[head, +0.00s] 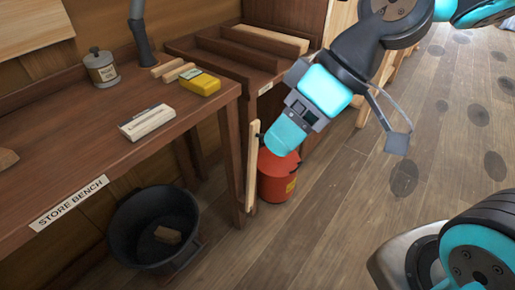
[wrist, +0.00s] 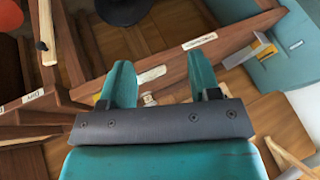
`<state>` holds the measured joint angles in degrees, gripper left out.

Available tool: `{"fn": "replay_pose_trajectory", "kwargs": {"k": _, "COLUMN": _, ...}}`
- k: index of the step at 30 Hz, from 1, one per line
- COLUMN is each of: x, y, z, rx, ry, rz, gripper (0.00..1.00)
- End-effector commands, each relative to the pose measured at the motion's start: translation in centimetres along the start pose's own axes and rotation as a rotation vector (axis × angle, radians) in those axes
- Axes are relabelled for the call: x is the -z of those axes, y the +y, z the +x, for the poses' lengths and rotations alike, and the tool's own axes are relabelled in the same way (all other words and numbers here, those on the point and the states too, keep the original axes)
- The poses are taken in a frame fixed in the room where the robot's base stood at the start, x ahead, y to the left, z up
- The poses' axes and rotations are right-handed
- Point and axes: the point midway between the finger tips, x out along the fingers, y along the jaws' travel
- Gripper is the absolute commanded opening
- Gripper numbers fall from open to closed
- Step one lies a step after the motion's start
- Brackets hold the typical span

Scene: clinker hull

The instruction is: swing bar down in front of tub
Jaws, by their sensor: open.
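The bar (head: 252,170) is a pale wooden strip standing upright at the right front corner of the bench, with a small dark knob on it. It also shows in the wrist view (wrist: 47,28) at the upper left. The black tub (head: 125,228) stands on the floor under the bench, left of the bar, with a wooden block (head: 167,235) inside. Part of the tub shows at the top of the wrist view (wrist: 124,9). My gripper (head: 279,140) is open and empty, just right of the bar's upper part. In the wrist view, its fingers are apart with nothing gripped.
A red bucket (head: 278,180) stands behind the bar, below my gripper. The bench (head: 95,165) holds a tin (head: 102,68), a yellow box (head: 200,82) and a pale block (head: 147,122). Wooden floor to the right (head: 340,210) is clear.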

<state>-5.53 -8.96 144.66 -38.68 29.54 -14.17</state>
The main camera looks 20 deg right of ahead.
Motion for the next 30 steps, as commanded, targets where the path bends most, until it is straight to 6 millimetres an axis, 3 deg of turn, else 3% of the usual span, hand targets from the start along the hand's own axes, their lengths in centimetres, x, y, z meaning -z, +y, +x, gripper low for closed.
{"fn": "replay_pose_trajectory", "kwargs": {"k": 1, "x": -1.0, "y": 2.5, "z": 4.0, "rx": 0.019, "ry": 0.047, "rz": -0.019, "gripper": 0.57}}
{"fn": "replay_pose_trajectory", "kwargs": {"k": 6, "x": -0.8, "y": 7.4, "z": 9.6, "rx": 0.058, "ry": 0.238, "rz": -0.109, "gripper": 0.57}}
{"fn": "replay_pose_trajectory", "kwargs": {"k": 12, "x": -1.1, "y": 14.4, "z": 14.7, "rx": 0.035, "ry": 0.491, "rz": -0.181, "gripper": 0.57}}
{"fn": "replay_pose_trajectory", "kwargs": {"k": 18, "x": -2.7, "y": 22.7, "z": 18.4, "rx": -0.069, "ry": 0.750, "rz": -0.218, "gripper": 0.57}}
{"fn": "replay_pose_trajectory", "kwargs": {"k": 24, "x": -5.5, "y": 30.6, "z": 20.2, "rx": -0.232, "ry": 0.969, "rz": -0.219, "gripper": 0.57}}
{"fn": "replay_pose_trajectory", "kwargs": {"k": 30, "x": -7.8, "y": 35.3, "z": 20.3, "rx": -0.360, "ry": 1.087, "rz": -0.206, "gripper": 0.57}}
